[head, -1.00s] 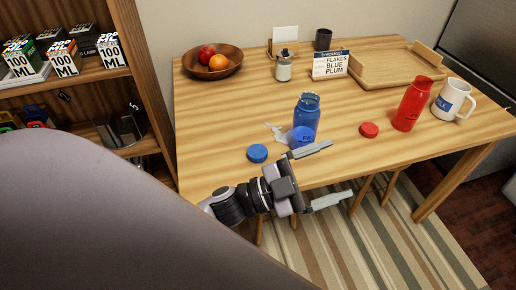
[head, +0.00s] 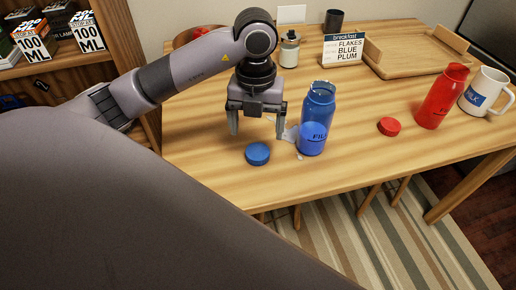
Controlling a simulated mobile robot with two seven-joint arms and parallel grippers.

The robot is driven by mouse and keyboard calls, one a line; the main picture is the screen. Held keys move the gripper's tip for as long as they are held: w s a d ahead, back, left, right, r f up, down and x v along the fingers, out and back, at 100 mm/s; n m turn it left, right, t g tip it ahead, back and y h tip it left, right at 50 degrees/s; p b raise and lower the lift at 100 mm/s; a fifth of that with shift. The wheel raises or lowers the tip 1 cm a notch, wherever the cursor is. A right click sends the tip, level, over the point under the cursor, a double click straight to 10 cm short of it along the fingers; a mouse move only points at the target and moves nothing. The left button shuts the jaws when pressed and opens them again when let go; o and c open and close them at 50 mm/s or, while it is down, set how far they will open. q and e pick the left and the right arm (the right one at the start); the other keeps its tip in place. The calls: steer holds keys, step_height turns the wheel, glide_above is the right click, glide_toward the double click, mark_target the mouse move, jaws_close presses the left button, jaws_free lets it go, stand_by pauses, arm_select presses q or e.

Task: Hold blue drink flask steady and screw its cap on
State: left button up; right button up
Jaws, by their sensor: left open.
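The blue drink flask (head: 317,120) stands upright and uncapped on the wooden table, its mouth open at the top. The blue cap (head: 257,154) lies on the table to the left of the flask, near the front edge. My left gripper (head: 256,132) points down with its fingers spread, open and empty. It hangs above and just behind the blue cap, left of the flask. My right gripper is not in view.
A red flask (head: 441,97) stands at the right with a red cap (head: 389,126) beside it. A white mug (head: 485,92), a wooden tray (head: 415,68), a menu sign (head: 343,49), a jar (head: 289,50) and a dark cup (head: 333,21) stand farther back. A clear puddle-like patch lies left of the flask.

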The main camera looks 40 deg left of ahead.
mark_target(257, 151)
arm_select(q)
steer(key=shift+a+r, duration=0.1)
steer(key=shift+a, duration=0.1)
steer(key=shift+d, duration=0.1)
steer(key=shift+f, duration=1)
step_height(257, 151, down, 5)
steer(key=shift+d+f, duration=0.15)
steer(key=c, duration=1)
